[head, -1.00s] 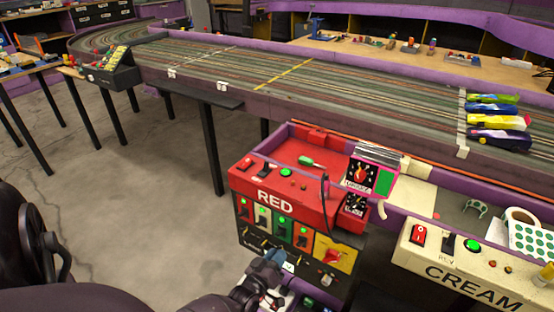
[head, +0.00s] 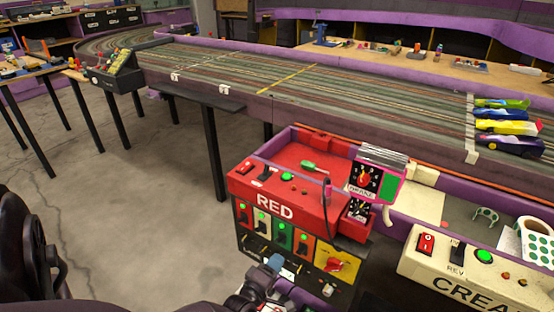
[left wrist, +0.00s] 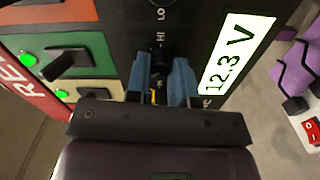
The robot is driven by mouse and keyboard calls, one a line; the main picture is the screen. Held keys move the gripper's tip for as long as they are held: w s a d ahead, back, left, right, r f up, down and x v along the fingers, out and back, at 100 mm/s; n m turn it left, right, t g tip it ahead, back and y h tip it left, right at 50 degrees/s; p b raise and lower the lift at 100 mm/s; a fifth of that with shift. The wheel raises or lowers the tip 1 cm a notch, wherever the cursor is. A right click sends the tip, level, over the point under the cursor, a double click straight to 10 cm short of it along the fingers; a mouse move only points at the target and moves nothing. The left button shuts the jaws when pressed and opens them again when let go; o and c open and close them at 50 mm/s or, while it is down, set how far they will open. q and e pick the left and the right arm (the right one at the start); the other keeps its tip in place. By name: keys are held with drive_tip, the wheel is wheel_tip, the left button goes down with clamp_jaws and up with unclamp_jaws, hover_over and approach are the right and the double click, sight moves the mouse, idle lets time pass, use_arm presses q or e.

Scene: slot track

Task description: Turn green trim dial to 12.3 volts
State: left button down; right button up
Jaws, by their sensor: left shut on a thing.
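The red control box (head: 275,205) has a dark lower front panel with small trim dials below its row of coloured switch plates. My left gripper (head: 274,263) is at this panel, below the green plate (head: 283,238). In the left wrist view its blue fingers (left wrist: 162,85) are shut around the green trim dial, which is mostly hidden between them. HI and LO marks show just above the fingertips. The white readout (left wrist: 238,62) beside them reads 12.3 V. The green plate (left wrist: 90,52) with its black switch and lit green lamp is to the left. My right gripper is not in view.
A yellow plate with a red knob (head: 335,265) is right of the gripper on the same box. The cream control box (head: 470,285) stands at the right. The slot track (head: 300,85) with several cars runs behind. Open floor (head: 170,220) lies to the left.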

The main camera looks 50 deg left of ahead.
use_arm(q)
drive_tip(key=shift+n, duration=0.8)
drive_tip(key=c, duration=1)
unclamp_jaws()
